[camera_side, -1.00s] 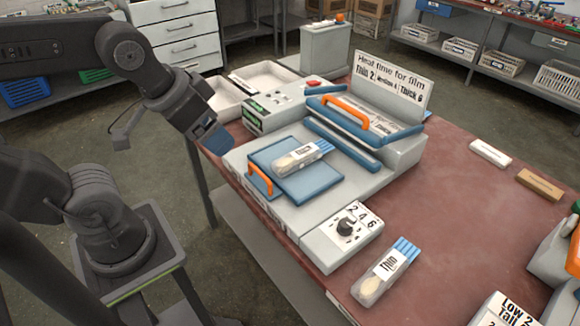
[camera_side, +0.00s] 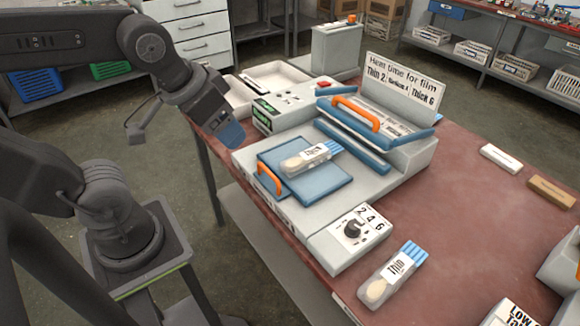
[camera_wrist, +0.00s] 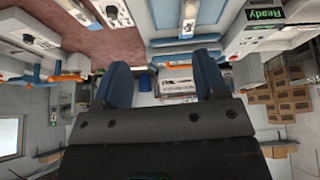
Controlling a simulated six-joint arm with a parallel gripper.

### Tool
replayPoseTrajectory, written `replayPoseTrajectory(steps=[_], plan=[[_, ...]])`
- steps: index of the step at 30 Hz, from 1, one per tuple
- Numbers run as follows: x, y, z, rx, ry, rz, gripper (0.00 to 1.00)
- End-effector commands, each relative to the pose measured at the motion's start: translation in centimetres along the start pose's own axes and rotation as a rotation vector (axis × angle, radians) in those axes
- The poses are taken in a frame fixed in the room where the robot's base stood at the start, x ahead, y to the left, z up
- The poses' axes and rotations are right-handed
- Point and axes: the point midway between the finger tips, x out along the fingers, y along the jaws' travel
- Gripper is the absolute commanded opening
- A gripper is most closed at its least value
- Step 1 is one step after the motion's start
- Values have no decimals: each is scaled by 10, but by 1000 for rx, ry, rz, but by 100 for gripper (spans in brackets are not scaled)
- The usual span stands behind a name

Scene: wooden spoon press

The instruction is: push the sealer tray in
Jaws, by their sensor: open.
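The sealer tray (camera_side: 317,191) is a flat blue plate with an orange handle (camera_side: 269,178) on its left edge. It lies on the grey sealer's bed, out from under the raised blue jaw with its own orange handle (camera_side: 355,113). A clear packet labelled Thin (camera_side: 311,158), with blue stripes at one end, lies on the tray. My gripper (camera_side: 230,136) is open and empty, with blue fingers, near the sealer's back left corner, apart from the tray handle. Its fingers also show in the wrist view (camera_wrist: 164,84), with nothing between them.
A dial box (camera_side: 350,238) marked 2 4 6 stands at the sealer's front. A second Thin packet (camera_side: 391,274) lies on the red table. A heat-time sign (camera_side: 402,82) stands behind the jaw. A control box (camera_side: 291,103) and white trays (camera_side: 277,76) are at the back left.

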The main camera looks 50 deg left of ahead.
Motion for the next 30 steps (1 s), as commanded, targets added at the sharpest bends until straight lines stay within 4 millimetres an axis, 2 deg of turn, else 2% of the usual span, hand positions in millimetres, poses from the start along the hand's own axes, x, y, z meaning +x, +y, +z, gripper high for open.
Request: replayPoseTrajectory(steps=[1, 8, 12, 16, 22, 30], plan=[[3, -2, -6, -55, -31, -8, 61], [32, -18, -52, -519, -227, -103, 39], [62, -32, -78, -834, -341, -209, 38], [94, -47, -96, -1102, -425, -328, 38], [131, -64, -108, -1372, -492, -480, 38], [149, -69, -104, -1452, -506, -531, 38]])
